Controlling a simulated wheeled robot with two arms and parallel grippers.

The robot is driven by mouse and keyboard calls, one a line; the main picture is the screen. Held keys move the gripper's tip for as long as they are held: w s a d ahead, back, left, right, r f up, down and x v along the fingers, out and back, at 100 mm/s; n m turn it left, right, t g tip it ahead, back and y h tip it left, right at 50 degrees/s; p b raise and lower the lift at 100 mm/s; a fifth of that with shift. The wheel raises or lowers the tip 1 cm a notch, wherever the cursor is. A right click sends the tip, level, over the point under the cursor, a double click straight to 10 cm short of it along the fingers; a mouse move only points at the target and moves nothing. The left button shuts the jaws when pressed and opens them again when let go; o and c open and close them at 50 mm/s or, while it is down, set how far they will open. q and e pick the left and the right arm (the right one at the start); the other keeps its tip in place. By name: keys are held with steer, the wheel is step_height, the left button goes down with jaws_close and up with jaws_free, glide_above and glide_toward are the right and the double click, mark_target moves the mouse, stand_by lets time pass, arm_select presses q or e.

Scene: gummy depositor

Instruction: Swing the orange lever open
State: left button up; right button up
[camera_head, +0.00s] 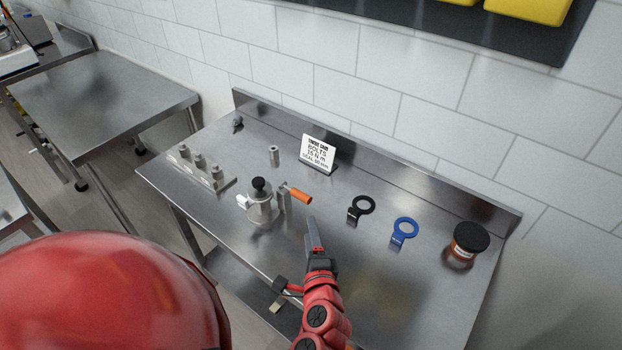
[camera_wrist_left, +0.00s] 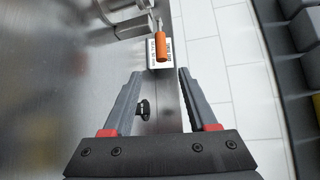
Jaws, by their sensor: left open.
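The orange lever (camera_head: 300,196) sticks out to the right from a small metal valve body (camera_head: 262,208) with a black knob, on the steel table. My left gripper (camera_head: 312,222) is in front of the lever, apart from it. In the left wrist view the gripper (camera_wrist_left: 160,73) is open and empty, its two grey fingers spread. The orange lever (camera_wrist_left: 161,47) shows there beyond the fingertips, roughly in line with the gap. My right gripper is not in view.
A white sign (camera_head: 318,152) stands behind the lever. A black ring tool (camera_head: 361,208), a blue ring tool (camera_head: 404,232) and a black-lidded jar (camera_head: 467,243) are to the right. A metal block with several posts (camera_head: 200,169) is to the left. The table's front right is clear.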

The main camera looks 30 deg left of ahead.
mark_target(295, 192)
arm_select(q)
steer(key=p+x, duration=0.1)
steer(key=x, duration=1.5)
steer(key=shift+s+a+r+p, duration=0.1)
steer(key=shift+a+r+p, duration=0.15)
steer(key=shift+p, duration=0.1)
steer(key=shift+w+a+f, duration=0.2)
steer(key=shift+w, duration=0.05)
jaws_close()
stand_by(0.5)
